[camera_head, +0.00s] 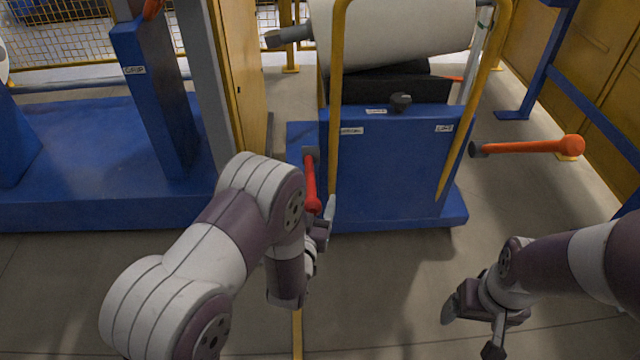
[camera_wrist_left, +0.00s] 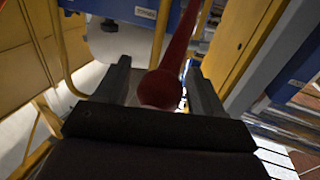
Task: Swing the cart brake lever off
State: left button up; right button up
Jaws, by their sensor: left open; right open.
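The blue cart (camera_head: 390,170) stands ahead of me. A red lever with a ball end (camera_head: 311,186) hangs down on its left side, next to a small label. In the left wrist view the red ball (camera_wrist_left: 160,90) sits between the two fingers of my left gripper (camera_head: 322,222), with its shaft running up and away. That gripper is open around the ball; I cannot tell if a finger touches it. A second lever, orange with a ball end (camera_head: 530,146), sticks out on the cart's right. My right gripper (camera_head: 472,328) is open and empty, low on the right.
A white film roll (camera_head: 400,32) lies on top of the cart. Yellow handle bars (camera_head: 336,90) rise at its front, close to my left gripper. A blue machine frame (camera_head: 100,150) stands on the left. Floor is clear around my right gripper.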

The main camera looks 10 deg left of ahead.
pick_arm(q)
jog(key=shift+w, duration=0.2)
pick_arm(e)
jog(key=shift+w, duration=0.35)
pick_arm(q)
grip_shut()
jog(key=w+r+g+p, duration=0.1)
jog(key=r+p, duration=0.2)
jog(key=p, duration=0.2)
jog(key=w+r+g+p, duration=0.1)
jog(key=r+p, duration=0.2)
jog(key=p, duration=0.1)
jog(key=w+a+r+n+g+p, duration=0.1)
jog(key=w+r+p, duration=0.1)
jog(key=p, duration=0.3)
jog(key=shift+r+g+p, duration=0.35)
jog(key=shift+r+g, duration=0.05)
jog(key=shift+r, duration=0.4)
jog(key=w+a+r+g+p, duration=0.2)
jog(key=w+r+p, duration=0.2)
jog(key=w, duration=0.3)
jog(key=shift+w+a+r+p, duration=0.15)
jog(key=shift+w+r+p, duration=0.25)
jog(key=shift+r, duration=0.15)
pick_arm(e)
notch_tip(320, 180, up, 20)
jog(key=shift+s+f, duration=0.15)
jog(key=shift+f, duration=0.1)
